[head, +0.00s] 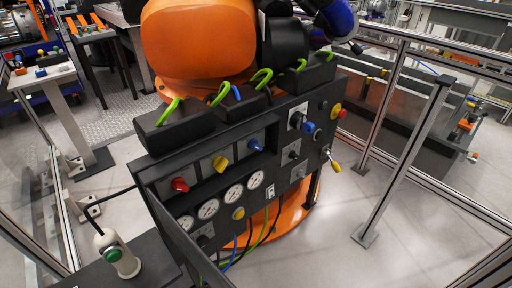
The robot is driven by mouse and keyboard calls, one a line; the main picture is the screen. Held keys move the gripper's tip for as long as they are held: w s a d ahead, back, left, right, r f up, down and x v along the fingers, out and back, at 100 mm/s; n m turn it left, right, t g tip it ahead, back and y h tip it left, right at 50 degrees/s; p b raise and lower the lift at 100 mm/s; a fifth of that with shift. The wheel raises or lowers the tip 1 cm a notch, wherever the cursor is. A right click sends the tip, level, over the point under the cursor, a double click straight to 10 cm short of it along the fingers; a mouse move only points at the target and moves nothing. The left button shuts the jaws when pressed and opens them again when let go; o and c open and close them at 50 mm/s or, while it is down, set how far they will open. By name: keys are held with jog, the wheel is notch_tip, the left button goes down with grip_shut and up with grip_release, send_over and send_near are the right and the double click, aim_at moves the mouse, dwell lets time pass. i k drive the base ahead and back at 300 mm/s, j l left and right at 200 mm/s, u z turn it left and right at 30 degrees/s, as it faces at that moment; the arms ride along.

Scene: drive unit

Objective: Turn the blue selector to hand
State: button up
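A dark control panel (270,172) stands in the middle of the head view. In its upper row are three knobs on grey plates: a red one (180,184), a yellow one (221,163) and a blue selector (255,145) at the right end. The blue selector's pointing direction is too small to tell. Another blue knob (309,127) sits further right on the panel, beside a light plate. I cannot make out my gripper in this view.
Below the knobs are several round gauges (232,194). A yellow-red knob (338,111) and a yellow-tipped lever (335,166) stick out at the right. A large orange machine (196,45) stands behind. Metal fence posts (408,160) stand at the right. A green-buttoned handset (116,254) is at lower left.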

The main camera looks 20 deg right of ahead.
aim_at(253, 143)
jog(key=l+z, duration=0.3)
jog(key=z, duration=0.2)
jog(key=l+z, duration=0.3)
jog(key=z, duration=0.2)
jog(key=i, duration=0.05)
